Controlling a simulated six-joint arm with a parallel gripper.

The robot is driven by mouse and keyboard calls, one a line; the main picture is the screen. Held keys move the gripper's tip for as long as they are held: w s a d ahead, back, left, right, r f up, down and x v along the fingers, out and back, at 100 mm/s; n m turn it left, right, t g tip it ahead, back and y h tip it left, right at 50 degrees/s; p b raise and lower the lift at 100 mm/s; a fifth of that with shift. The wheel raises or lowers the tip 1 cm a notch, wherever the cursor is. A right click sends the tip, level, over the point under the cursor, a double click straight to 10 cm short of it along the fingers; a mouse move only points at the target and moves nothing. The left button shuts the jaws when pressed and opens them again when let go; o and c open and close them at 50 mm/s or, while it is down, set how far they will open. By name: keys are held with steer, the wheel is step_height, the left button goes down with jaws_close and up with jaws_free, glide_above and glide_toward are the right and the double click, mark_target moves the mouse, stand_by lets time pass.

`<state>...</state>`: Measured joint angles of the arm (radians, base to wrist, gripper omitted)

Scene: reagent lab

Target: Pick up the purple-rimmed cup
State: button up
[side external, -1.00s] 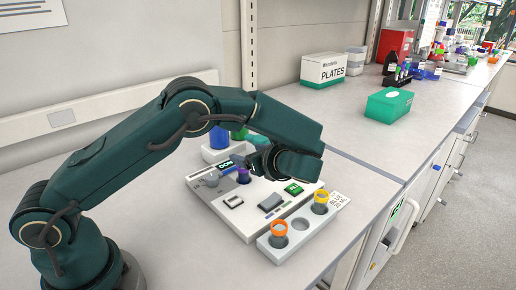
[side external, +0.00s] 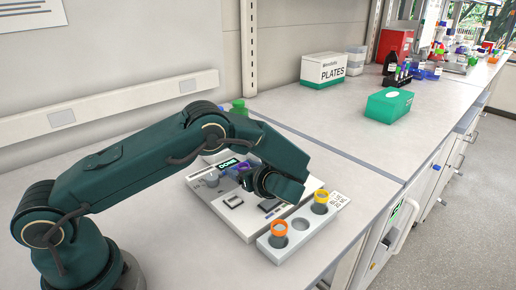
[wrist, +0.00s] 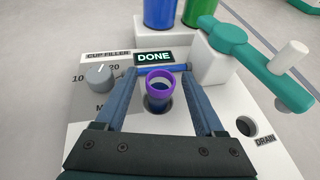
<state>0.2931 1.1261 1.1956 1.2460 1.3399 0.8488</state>
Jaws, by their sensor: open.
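The purple-rimmed cup (wrist: 160,88) stands upright in a round well of the white cup filler (wrist: 84,118); its inside looks dark blue. In the wrist view my gripper (wrist: 160,75) is open, with one blue finger on each side of the cup and gaps between fingers and rim. In the side external view my gripper (side external: 247,180) is low over the filler and partly hides the cup. The filler's display (wrist: 154,57) reads DONE.
A white rack holds an orange-rimmed cup (side external: 279,230) and a yellow-rimmed cup (side external: 320,198), with an empty hole between them. Blue (wrist: 160,12) and green (wrist: 199,12) containers stand behind the filler. A teal lever (wrist: 255,62) is at the right near the drain hole.

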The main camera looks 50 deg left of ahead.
jaws_close()
steer(key=shift+r, duration=0.15)
